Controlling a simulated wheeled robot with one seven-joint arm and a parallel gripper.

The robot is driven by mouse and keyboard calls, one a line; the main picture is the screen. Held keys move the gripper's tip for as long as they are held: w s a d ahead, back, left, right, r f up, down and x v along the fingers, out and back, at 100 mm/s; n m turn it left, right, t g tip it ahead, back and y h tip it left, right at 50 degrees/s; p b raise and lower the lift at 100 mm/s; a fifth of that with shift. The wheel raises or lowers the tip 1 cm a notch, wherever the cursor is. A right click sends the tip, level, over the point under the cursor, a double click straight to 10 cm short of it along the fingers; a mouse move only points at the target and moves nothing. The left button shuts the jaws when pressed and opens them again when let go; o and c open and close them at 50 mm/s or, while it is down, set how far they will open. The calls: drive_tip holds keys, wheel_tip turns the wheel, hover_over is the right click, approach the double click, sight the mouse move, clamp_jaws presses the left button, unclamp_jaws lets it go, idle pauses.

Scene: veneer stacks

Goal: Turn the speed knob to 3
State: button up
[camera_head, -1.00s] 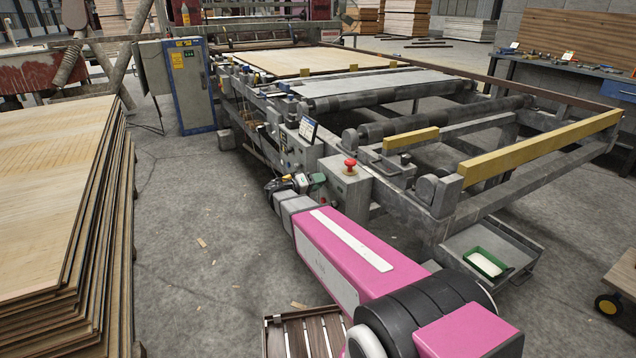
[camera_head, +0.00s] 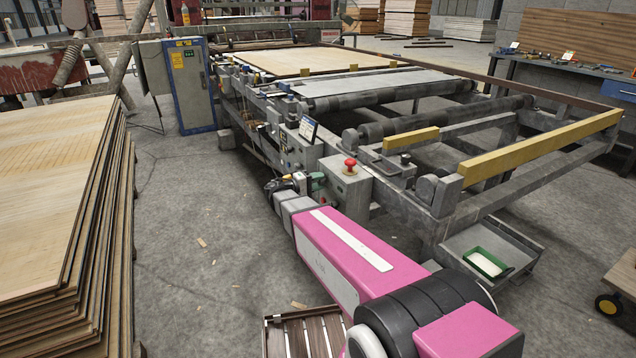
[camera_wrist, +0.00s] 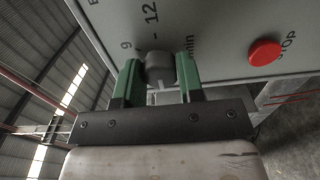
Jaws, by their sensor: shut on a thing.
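The speed knob (camera_wrist: 160,66) is a dark grey cylinder on a grey control panel (camera_wrist: 205,32) in the wrist view. Printed marks "9", "12" and "min" show around it; the rest of its scale, including any 3, is hidden or out of view. My gripper (camera_wrist: 160,78) has its two green fingers on either side of the knob and is shut on it. In the head view my gripper (camera_head: 300,182) is at the side of the machine, left of the control box (camera_head: 345,186); the knob itself is hidden there.
A red stop button (camera_wrist: 264,52) sits right of the knob; a red mushroom button (camera_head: 350,164) tops the control box. A roller machine (camera_head: 425,205) fills the middle right. A veneer stack (camera_head: 50,190) stands at left, with open floor (camera_head: 200,225) between.

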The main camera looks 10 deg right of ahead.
idle(0.3)
drive_tip(key=o, duration=0.9)
drive_tip(key=shift+a, duration=0.1)
drive_tip(key=v, duration=1)
drive_tip(key=shift+s+a, duration=0.15)
drive_tip(key=shift+a, duration=0.2)
